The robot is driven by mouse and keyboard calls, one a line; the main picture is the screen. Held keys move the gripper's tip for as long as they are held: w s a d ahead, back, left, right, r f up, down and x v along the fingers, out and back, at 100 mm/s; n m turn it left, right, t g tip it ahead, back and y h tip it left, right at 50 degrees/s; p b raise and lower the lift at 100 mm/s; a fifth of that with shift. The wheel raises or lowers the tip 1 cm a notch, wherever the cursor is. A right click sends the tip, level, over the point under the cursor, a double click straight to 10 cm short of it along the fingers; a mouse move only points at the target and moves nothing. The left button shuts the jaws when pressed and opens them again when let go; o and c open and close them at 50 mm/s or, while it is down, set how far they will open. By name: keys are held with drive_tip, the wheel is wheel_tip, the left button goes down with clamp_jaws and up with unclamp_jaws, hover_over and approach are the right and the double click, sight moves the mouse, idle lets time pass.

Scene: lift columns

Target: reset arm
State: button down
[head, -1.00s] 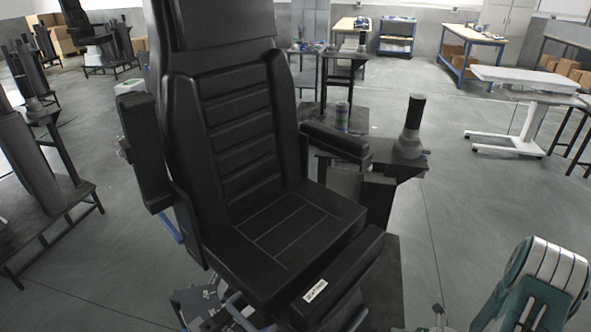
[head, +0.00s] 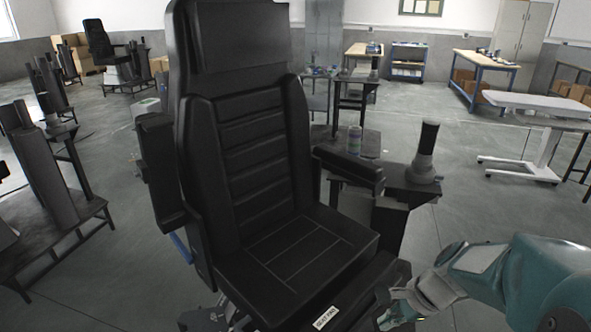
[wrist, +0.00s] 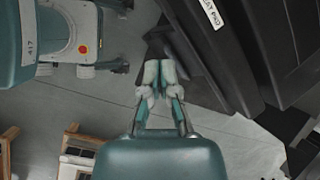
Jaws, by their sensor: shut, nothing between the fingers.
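My gripper (wrist: 158,76) shows in the middle of the wrist view, its two pale fingertips together and nothing between them. In the head view my gripper (head: 398,312) is at the bottom, beside the front edge of a black seat (head: 290,255). My teal and grey arm reaches in from the lower right. I cannot tell whether my gripper touches the seat.
A black side stand with an upright dark cylinder (head: 427,150) is right of the seat. A can (head: 354,140) stands behind the armrest. A white table (head: 540,104) is at right, workbenches at the back. Dark column stands (head: 45,175) are at left. Grey floor between them is open.

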drive_tip(key=s+a+r+n+t+h, duration=0.2)
drive_tip(key=s+r+n+t+h, duration=0.2)
drive_tip(key=s+r+n, duration=0.7)
drive_tip(key=r+n+h, duration=0.1)
drive_tip(key=n, duration=0.3)
drive_tip(key=shift+s+a+h, duration=0.2)
drive_tip(key=shift+a+h, duration=0.1)
drive_tip(key=c, duration=1.3)
unclamp_jaws()
drive_tip(key=shift+r, duration=0.1)
drive_tip(key=shift+c, duration=0.2)
